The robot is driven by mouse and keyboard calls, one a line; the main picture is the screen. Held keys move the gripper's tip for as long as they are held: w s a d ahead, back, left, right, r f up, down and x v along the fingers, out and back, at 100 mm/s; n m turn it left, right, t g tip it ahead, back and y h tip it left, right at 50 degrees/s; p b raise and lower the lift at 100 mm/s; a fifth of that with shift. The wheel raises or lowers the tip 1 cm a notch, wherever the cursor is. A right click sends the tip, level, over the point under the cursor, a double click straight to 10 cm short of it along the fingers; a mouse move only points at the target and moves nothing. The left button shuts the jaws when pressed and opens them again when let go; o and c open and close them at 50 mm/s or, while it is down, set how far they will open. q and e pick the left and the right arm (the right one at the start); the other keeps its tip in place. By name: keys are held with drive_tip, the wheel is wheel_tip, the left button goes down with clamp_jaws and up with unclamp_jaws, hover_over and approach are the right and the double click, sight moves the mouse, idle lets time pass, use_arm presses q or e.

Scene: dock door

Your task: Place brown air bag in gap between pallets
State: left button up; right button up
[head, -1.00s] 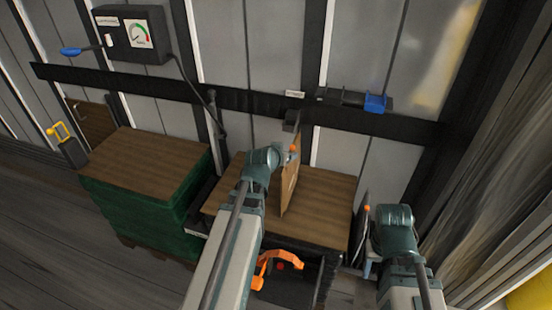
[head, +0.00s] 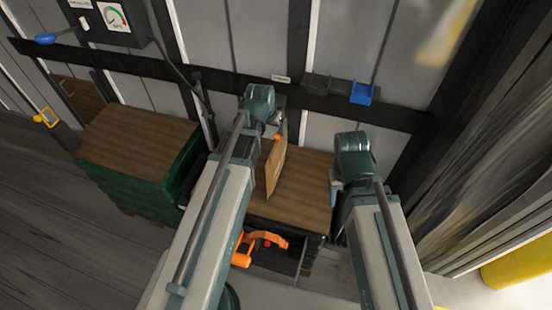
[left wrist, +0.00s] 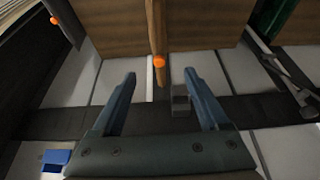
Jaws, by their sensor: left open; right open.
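The brown air bag (head: 275,168) stands upright on the wooden top of the right pallet (head: 310,190), with an orange valve (head: 279,136) at its upper end. The left wrist view shows the bag edge-on (left wrist: 156,28). My left gripper (left wrist: 160,73) is open, and the orange valve appears between its fingertips; contact cannot be told. In the head view the left gripper (head: 279,110) is above the bag's far end. The left pallet (head: 140,135) is green with a wooden top. The dark gap between pallets is partly hidden by my left arm. My right gripper (head: 337,188) is open, mostly hidden, at the right pallet's right side.
A gauge box (head: 112,22) hangs on the wall, with a blue-handled part (head: 45,38) beside it. A blue holder (head: 362,93) sits on the dark wall rail. An orange handle (head: 265,240) is in front of the right pallet. Open floor lies at left.

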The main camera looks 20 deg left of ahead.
sight(276, 140)
use_arm(q)
drive_tip(key=b+x, duration=0.6)
drive_tip(key=x, duration=0.1)
drive_tip(key=shift+w+a+f, duration=0.1)
drive_tip(key=shift+w+f, duration=0.05)
drive_tip(key=shift+f, duration=0.2)
drive_tip(key=shift+w+f+b, duration=0.1)
drive_tip(key=shift+w+b, duration=0.05)
drive_tip(key=shift+b, duration=0.2)
drive_tip(key=shift+f, duration=0.1)
drive_tip(key=b+x, duration=0.5)
clamp_jaws()
idle(0.9)
